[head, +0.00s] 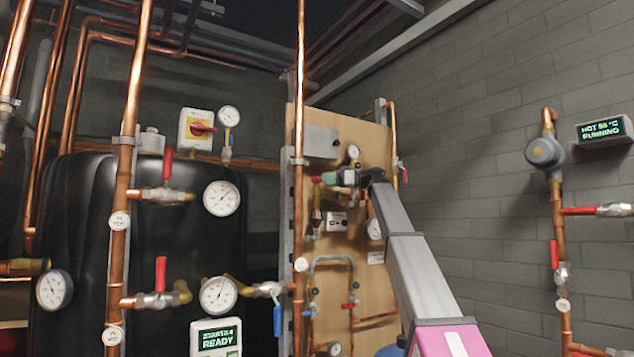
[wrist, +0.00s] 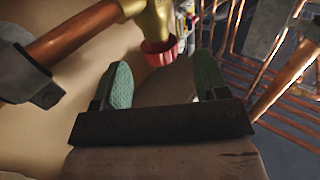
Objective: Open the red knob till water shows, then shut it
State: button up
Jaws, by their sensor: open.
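The red knob (wrist: 160,52) sits on the end of a brass fitting (wrist: 150,18) in the wrist view, just beyond and between my fingertips. In the head view the red knob (head: 317,180) is a small red spot at the left tip of my gripper. My gripper (wrist: 155,80) has two green pads, spread apart with nothing between them. The knob looks apart from both pads. No water shows at the fitting. In the head view my gripper (head: 332,178) is in front of the wooden board (head: 372,140).
A copper pipe (wrist: 75,42) runs left from the brass fitting, close to my left finger. A vertical copper pipe (head: 301,90) stands left of my gripper. Gauges, such as one on the board (head: 354,152), and a grey box (head: 321,142) are near. The grey wall (head: 480,130) is at right.

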aim_at(317, 180)
jog(key=shift+w+a, duration=0.15)
jog(key=shift+a, duration=2.05)
jog(key=c, duration=0.9)
